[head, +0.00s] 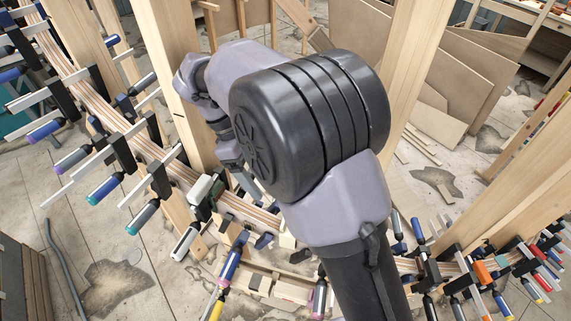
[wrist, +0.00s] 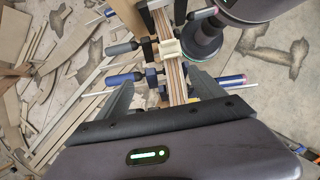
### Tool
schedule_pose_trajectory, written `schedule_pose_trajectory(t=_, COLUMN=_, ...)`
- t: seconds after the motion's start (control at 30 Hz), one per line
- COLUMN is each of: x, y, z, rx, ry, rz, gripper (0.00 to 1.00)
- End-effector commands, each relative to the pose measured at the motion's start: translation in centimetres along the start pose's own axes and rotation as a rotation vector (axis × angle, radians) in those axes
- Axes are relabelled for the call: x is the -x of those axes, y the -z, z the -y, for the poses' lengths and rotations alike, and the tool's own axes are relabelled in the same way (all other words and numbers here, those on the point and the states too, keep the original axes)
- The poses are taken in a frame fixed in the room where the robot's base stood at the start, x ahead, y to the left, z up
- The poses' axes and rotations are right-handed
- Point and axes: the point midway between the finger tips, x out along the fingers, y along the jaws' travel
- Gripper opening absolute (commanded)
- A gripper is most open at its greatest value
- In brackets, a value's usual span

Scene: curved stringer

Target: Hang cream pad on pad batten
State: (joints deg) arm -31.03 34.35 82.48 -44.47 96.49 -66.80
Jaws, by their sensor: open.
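My gripper (wrist: 162,86) is open in the wrist view, one finger on each side of the laminated stringer. A small cream pad (wrist: 170,50) sits across the stringer, just beyond the fingertips. Nothing shows held between the fingers. In the head view my arm covers the middle, and I cannot make out the gripper's fingers there. A pale batten (head: 288,292) with small blocks lies low in the centre; it may be the pad batten, but my arm partly hides it.
The curved stringer (head: 150,147) runs from upper left to lower right, lined with several clamps (head: 105,187) whose bars and handles stick out. Upright timber posts (head: 413,60) stand at both sides of my arm. Plywood sheets (head: 468,75) lean at the back. The left floor has open room.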

Motion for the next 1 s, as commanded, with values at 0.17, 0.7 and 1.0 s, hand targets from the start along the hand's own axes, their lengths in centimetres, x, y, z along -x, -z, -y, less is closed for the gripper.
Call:
schedule_pose_trajectory(t=0.17, x=-5.2, y=0.2, z=0.1, rx=0.006, ry=0.004, rz=0.005, gripper=0.78)
schedule_pose_trajectory(t=0.7, x=-16.0, y=0.4, z=0.6, rx=0.002, ry=0.003, rz=0.002, gripper=0.78)
schedule_pose_trajectory(t=1.0, x=-17.3, y=0.4, z=0.5, rx=0.001, ry=0.001, rz=0.0, gripper=0.78)
